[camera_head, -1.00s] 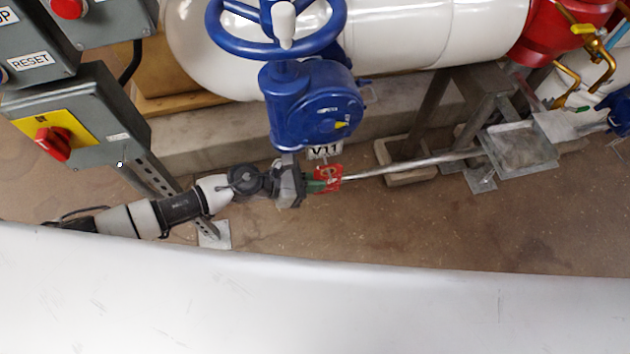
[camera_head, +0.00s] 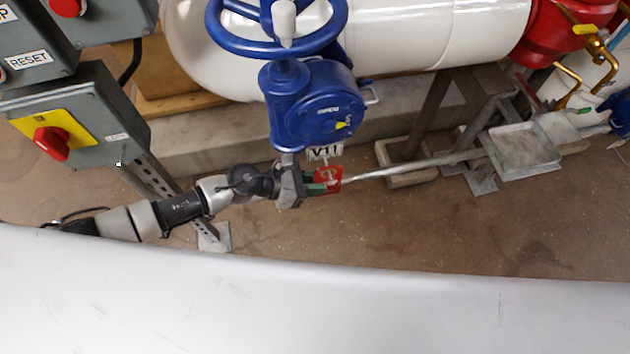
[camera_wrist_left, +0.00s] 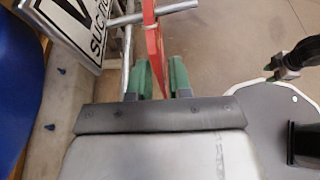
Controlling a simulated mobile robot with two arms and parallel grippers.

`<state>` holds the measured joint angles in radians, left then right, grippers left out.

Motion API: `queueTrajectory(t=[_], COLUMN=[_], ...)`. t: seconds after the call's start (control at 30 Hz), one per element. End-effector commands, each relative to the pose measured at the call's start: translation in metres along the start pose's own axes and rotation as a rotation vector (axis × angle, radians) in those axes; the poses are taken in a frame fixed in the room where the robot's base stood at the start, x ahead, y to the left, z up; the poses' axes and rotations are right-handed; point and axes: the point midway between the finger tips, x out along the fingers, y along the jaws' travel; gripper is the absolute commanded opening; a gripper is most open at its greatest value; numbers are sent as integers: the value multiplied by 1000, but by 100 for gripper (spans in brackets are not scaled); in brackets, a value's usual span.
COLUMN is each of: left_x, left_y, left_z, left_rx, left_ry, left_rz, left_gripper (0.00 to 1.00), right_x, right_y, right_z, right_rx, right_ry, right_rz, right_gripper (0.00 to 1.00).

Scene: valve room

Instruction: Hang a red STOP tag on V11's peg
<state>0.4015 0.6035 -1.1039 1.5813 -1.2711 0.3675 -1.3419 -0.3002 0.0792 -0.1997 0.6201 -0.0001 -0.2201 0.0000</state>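The red STOP tag (camera_head: 329,179) is just below the V11 sign (camera_head: 324,152) under the blue valve. In the left wrist view the tag (camera_wrist_left: 155,45) is nearly edge-on, close to the sign (camera_wrist_left: 88,22). My left gripper (camera_head: 317,183) has its green fingertips on either side of the tag's lower end. In the left wrist view the fingers (camera_wrist_left: 162,78) stand apart, with a gap visible right of the tag. A thin metal rod (camera_wrist_left: 180,7), apparently the peg, crosses at the tag's upper part. I cannot tell whether it passes through the tag's hole.
The blue valve body (camera_head: 312,105) and handwheel (camera_head: 277,40) stand directly above my left gripper. Grey control boxes (camera_head: 85,120) are at the left. The floor (camera_head: 400,235) below is open.

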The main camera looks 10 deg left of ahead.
Motion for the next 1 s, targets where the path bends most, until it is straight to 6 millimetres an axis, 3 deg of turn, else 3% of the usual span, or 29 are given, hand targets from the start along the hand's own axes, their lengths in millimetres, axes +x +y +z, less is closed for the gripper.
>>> queueTrajectory(t=[0.1,0.47,0.8,1.0], left_x=[0,-8,-73,-101], left_y=[0,0,0,0], left_z=[0,-1,-3,-2], left_rx=[0,0,0,-1], left_ry=[0,0,3,2], left_rz=[0,1,2,1], left_gripper=[34,34,34,34], right_x=[0,1,10,14], right_y=[0,0,0,0], right_z=[0,0,1,1], right_rx=[0,0,-1,0], right_ry=[0,0,0,0], right_rz=[0,0,0,0], right_gripper=[43,43,43,43])
